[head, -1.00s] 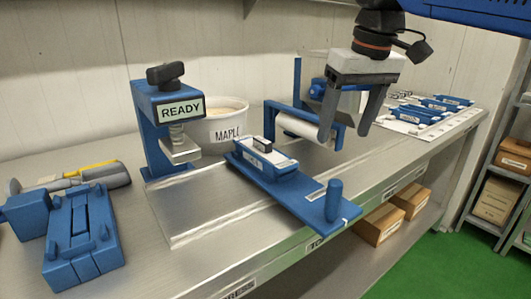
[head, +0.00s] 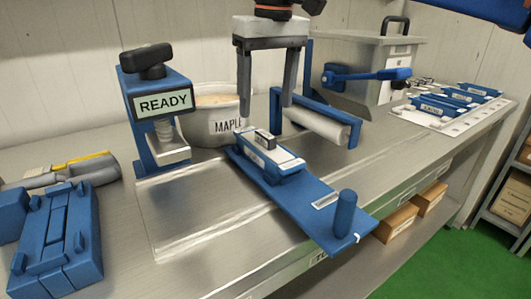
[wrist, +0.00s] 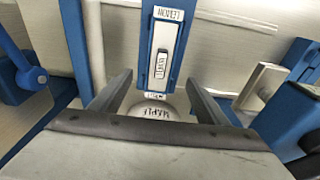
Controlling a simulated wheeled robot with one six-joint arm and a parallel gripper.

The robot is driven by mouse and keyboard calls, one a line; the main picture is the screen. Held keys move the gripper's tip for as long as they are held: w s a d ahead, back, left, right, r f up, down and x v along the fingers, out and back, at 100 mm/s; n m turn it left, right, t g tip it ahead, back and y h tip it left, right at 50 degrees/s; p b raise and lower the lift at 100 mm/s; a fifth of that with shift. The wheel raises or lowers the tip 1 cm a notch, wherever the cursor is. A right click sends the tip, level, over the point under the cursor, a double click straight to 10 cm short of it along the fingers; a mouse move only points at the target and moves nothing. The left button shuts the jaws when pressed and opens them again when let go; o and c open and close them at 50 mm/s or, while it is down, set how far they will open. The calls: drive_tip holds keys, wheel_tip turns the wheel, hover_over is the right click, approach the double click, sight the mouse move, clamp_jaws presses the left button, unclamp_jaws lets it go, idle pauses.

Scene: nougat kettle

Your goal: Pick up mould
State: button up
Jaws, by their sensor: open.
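A blue mould with a white top and a dark grip piece (head: 285,165) sits on a long blue board with an upright peg (head: 320,222) on the bench. In the wrist view the mould (wrist: 161,38) lies straight ahead, roughly centred between the fingers. My gripper (head: 266,108) is open and empty, its fingers pointing down above the mould's far end and apart from it. It also shows in the wrist view (wrist: 160,82). More blue moulds (head: 440,107) lie on a white sheet at the right.
A blue press marked READY (head: 160,110) stands at left, a MAPLE tub (head: 215,120) behind. A white roller in a blue frame (head: 318,120) is close on the right. A grey bin (head: 350,65) stands behind it. A blue jointed fixture (head: 60,240) is front left.

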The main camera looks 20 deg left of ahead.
sight(266, 147)
drive_tip(key=f, duration=0.5)
drive_tip(key=shift+w+a+f, duration=0.2)
drive_tip(key=shift+f, duration=0.2)
wheel_tip(266, 147, down, 4)
drive_tip(key=shift+s+f, duration=0.15)
drive_tip(key=shift+f, duration=0.55)
drive_tip(key=shift+f, duration=0.25)
drive_tip(key=c, duration=1.5)
